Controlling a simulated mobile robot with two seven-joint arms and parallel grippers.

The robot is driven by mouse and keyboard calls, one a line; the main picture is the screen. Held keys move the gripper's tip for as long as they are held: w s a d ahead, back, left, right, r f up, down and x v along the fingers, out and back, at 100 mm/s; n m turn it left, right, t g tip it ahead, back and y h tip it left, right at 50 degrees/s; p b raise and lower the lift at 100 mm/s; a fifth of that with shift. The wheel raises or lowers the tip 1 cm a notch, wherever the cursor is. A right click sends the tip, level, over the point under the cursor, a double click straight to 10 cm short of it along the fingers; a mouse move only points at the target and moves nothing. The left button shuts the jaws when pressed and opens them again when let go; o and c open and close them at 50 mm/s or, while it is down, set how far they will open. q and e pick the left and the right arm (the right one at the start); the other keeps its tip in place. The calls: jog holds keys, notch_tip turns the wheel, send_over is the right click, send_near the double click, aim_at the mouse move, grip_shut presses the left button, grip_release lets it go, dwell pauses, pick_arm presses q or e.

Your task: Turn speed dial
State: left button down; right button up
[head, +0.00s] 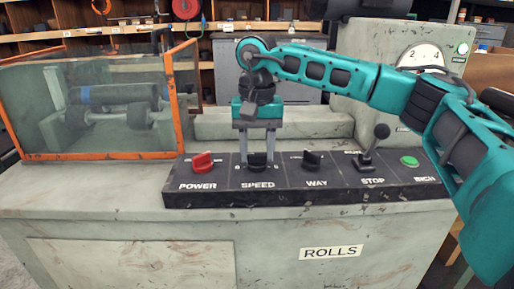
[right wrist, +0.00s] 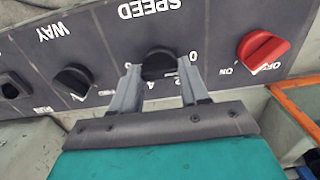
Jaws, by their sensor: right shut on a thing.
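The black SPEED dial (head: 257,160) sits on the sloped black control panel (head: 340,192), between the red POWER knob (head: 202,161) and the black WAY dial (head: 312,160). My right gripper (head: 257,153) reaches down onto the SPEED dial, with one finger on each side of it. In the right wrist view the SPEED dial (right wrist: 158,62) lies between the two grey fingertips (right wrist: 160,74), and the gripper is shut on it. The fingers partly hide the dial and the marks beside it, so its exact setting cannot be read. My left gripper is not in view.
A STOP lever (head: 375,145) with a round black knob and a green INCH button (head: 409,161) stand to the right on the panel. An orange-framed clear guard (head: 100,156) encloses rollers at left. A gauge (head: 420,56) is at the back right.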

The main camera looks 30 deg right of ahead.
jog(key=shift+c, duration=1.4)
